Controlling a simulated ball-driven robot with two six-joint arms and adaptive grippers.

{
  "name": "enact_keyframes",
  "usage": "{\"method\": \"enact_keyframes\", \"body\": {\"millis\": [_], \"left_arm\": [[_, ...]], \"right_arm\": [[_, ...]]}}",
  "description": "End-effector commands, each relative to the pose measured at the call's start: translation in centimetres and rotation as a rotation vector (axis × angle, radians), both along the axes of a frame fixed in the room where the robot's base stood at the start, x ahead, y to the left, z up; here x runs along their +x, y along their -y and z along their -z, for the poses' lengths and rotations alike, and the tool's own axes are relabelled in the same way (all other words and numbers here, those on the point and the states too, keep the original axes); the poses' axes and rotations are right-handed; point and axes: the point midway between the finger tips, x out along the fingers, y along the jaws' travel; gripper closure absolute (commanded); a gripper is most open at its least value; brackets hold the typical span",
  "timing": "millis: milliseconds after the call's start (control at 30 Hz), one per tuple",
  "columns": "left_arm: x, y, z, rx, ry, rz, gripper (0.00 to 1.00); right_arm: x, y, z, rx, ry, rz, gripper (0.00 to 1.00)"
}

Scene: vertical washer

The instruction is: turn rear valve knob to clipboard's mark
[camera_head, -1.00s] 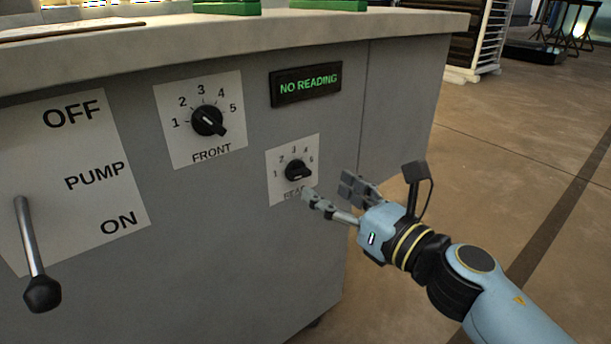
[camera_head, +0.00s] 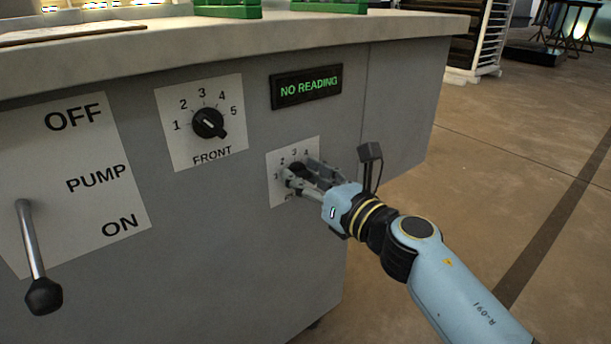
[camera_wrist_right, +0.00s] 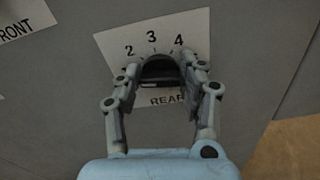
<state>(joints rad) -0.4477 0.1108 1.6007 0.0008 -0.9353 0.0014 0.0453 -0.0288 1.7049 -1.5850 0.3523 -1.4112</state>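The rear knob (camera_head: 297,168) is a small black dial on a white numbered plate (camera_head: 275,197) on the grey cabinet front. In the right wrist view the knob (camera_wrist_right: 160,70) sits above the word REAR, with 2, 3 and 4 readable. My right gripper (camera_head: 302,172) has its fingers apart, one on each side of the knob; I cannot tell whether they touch it. They hide part of the dial, and its pointer is unclear. The clipboard (camera_head: 70,33) lies on the countertop at the upper left, too edge-on to read its mark. My left gripper is out of view.
The front knob (camera_head: 208,123) on its numbered plate is left of the rear one. A display (camera_head: 306,85) above reads NO READING. A pump lever (camera_head: 33,245) hangs down at the left, beside ON. Green items (camera_head: 227,9) stand on the counter.

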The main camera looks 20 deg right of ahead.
Motion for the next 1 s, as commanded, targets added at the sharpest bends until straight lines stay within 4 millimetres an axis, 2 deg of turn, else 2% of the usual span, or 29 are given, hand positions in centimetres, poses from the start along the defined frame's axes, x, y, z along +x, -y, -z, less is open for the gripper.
{"method": "enact_keyframes", "body": {"millis": [33, 200, 467, 767, 1000], "left_arm": [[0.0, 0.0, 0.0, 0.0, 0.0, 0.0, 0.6], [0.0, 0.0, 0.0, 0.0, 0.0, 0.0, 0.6], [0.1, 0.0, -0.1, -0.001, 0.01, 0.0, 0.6], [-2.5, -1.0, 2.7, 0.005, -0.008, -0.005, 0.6], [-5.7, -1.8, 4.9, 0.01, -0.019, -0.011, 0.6]], "right_arm": [[0.0, 0.0, 0.0, 0.0, 0.0, 0.0, 0.73], [0.0, 0.0, 0.0, 0.0, 0.0, 0.0, 0.92], [0.0, 0.0, -0.1, 0.029, -0.011, 0.0, 0.92], [0.0, 0.1, -0.3, 0.195, -0.07, 0.0, 0.92], [0.1, 0.2, -0.3, 0.404, -0.146, 0.0, 0.92]]}}
